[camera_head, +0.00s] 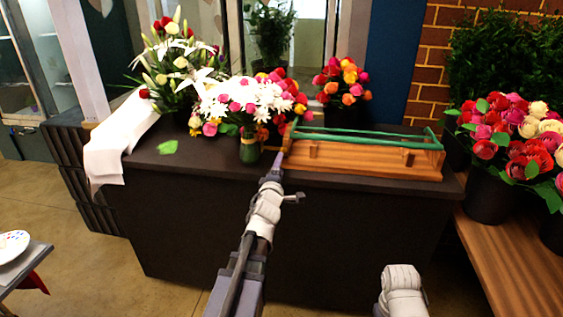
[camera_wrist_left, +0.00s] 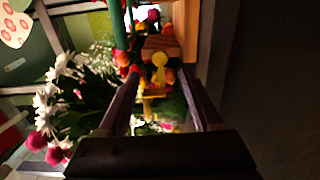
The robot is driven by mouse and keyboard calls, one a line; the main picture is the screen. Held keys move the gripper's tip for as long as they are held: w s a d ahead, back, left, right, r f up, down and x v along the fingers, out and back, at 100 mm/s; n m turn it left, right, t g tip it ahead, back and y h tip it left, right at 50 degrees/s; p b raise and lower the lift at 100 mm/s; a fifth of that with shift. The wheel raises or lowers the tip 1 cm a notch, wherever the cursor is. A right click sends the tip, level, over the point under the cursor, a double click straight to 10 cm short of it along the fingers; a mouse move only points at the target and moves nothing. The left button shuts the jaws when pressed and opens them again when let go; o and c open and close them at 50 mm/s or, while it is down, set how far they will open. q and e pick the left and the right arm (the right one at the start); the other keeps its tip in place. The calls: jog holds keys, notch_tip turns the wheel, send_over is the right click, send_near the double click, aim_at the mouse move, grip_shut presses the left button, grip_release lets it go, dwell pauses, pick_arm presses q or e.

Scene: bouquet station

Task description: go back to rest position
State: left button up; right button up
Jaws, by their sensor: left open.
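My left gripper (camera_head: 279,160) reaches up to the front edge of the dark counter, near the left end of a wooden tray (camera_head: 350,160) with green rails. In the left wrist view my left gripper (camera_wrist_left: 158,95) has its two fingers apart. Yellow and wooden shapes show beyond the fingers, and nothing is clearly held. A bouquet of white and pink flowers (camera_head: 240,100) stands in a green vase (camera_head: 249,148) just left of the gripper. Part of my right arm shows at the bottom right of the head view, but its gripper does not show.
Potted roses (camera_head: 490,195) stand on a wooden bench at right. A small table (camera_head: 25,262) is at lower left. Floor is clear left of the counter.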

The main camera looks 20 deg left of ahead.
pick_arm(q)
jog(key=shift+s+d, duration=0.15)
jog(key=shift+s, duration=0.3)
jog(key=s+d+f+m+g+h, duration=0.1)
jog(key=s+d+f+m+g, duration=0.3)
jog(key=d+f, duration=0.35)
jog(key=s+d+f+m+g+h, duration=0.1)
jog(key=s+d+f+m+g, duration=0.1)
jog(key=d+f+m+g, duration=0.4)
jog(key=s+d+f+m+g+h, duration=0.1)
jog(key=s+d+f+m+g, duration=0.2)
jog(key=s+d+f+m, duration=0.6)
jog(key=s+d+m+g, duration=0.55)
jog(key=s+d, duration=0.25)
jog(key=s, duration=0.4)
notch_tip(320, 180, up, 16)
jog(key=p, duration=1.5)
jog(key=shift+w+a+r+m+t+h+p, duration=0.15)
jog(key=shift+w+a+m+t+h+p, duration=0.05)
jog(key=shift+a+m+t+h+p, duration=0.2)
